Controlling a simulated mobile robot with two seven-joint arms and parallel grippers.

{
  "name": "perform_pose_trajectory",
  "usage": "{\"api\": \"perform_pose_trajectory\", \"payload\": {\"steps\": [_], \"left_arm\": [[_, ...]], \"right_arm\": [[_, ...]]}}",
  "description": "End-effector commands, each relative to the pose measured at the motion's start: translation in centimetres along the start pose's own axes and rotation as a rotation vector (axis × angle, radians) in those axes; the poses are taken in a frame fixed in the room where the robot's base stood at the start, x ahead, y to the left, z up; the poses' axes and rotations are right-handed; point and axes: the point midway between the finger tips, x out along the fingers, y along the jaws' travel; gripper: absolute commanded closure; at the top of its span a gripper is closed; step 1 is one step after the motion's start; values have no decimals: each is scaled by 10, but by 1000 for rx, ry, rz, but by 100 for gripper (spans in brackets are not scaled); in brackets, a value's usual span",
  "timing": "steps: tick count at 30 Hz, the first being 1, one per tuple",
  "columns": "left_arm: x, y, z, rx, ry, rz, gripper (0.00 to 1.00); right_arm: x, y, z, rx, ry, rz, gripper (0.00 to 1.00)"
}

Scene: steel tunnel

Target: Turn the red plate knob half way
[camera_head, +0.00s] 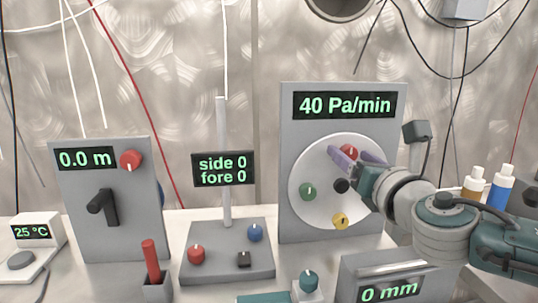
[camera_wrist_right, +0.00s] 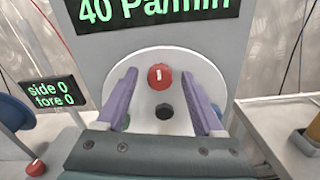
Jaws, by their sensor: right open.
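The red plate knob (camera_wrist_right: 160,77) is a round red knob with a short white mark pointing roughly upright in the right wrist view. It sits on the upper part of the round white plate (camera_wrist_right: 205,75), under the 40 Pa/min display. My right gripper (camera_head: 350,154) is open, and its purple fingers are on either side of the red knob, with visible gaps in the wrist view. I cannot tell how far the fingertips are from the plate. My left gripper is not in view.
The plate also carries a green knob (camera_head: 308,191), a black centre knob (camera_head: 342,185) and a yellow knob (camera_head: 340,221). Left stand a side/fore box (camera_head: 225,265) and a 0.0 m panel (camera_head: 85,220). Bottles (camera_head: 499,190) stand right, behind my arm.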

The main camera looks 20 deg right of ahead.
Motion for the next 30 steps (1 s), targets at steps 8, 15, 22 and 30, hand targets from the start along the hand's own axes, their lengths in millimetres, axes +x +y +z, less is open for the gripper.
{"api": "perform_pose_trajectory", "payload": {"steps": [8,15,22,30], "left_arm": [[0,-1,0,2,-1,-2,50],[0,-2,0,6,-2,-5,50],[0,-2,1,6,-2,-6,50],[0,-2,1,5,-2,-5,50]], "right_arm": [[0,0,0,1,0,0,41],[0,0,0,1,0,-1,68],[0,0,0,1,0,-1,94],[0,0,0,1,0,-1,100]]}}
